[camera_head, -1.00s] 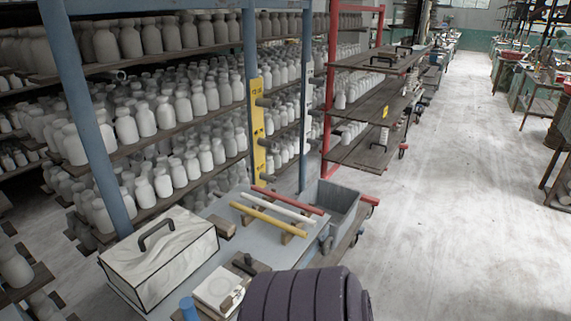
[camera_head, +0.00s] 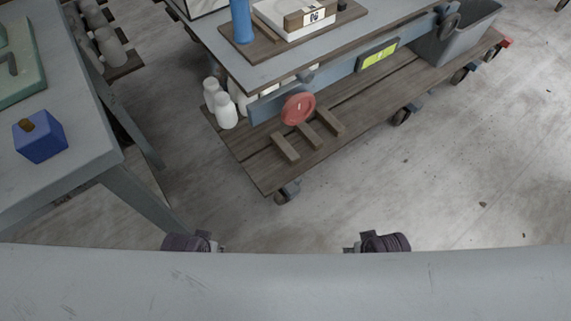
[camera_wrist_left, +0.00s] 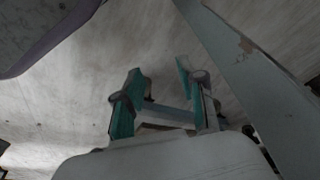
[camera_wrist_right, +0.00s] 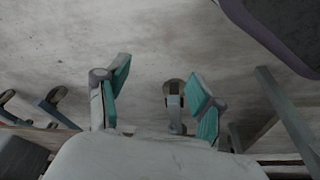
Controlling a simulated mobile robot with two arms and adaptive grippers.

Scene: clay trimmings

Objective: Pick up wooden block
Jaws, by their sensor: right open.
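A small brown wooden block (camera_head: 306,19) with a white label lies on a white slab (camera_head: 272,14) on the bench top at the top of the head view. Several wooden strips (camera_head: 306,136) lie on the lower shelf; I cannot tell if any counts as the block. My left gripper (camera_wrist_left: 160,88) is open and empty in the left wrist view, above pale floor beside a grey beam. My right gripper (camera_wrist_right: 160,78) is open and empty in the right wrist view, with floor and bench legs beyond. Neither gripper's fingers show in the head view, and both are apart from the block.
A blue cylinder (camera_head: 241,22) stands beside the slab. Below are white bottles (camera_head: 226,110), a red disc (camera_head: 298,108) and the wheeled wooden lower shelf (camera_head: 375,101). A grey bin (camera_head: 458,40) stands at right. A left table (camera_head: 65,175) holds a blue box (camera_head: 40,138). Floor (camera_head: 450,185) is clear.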

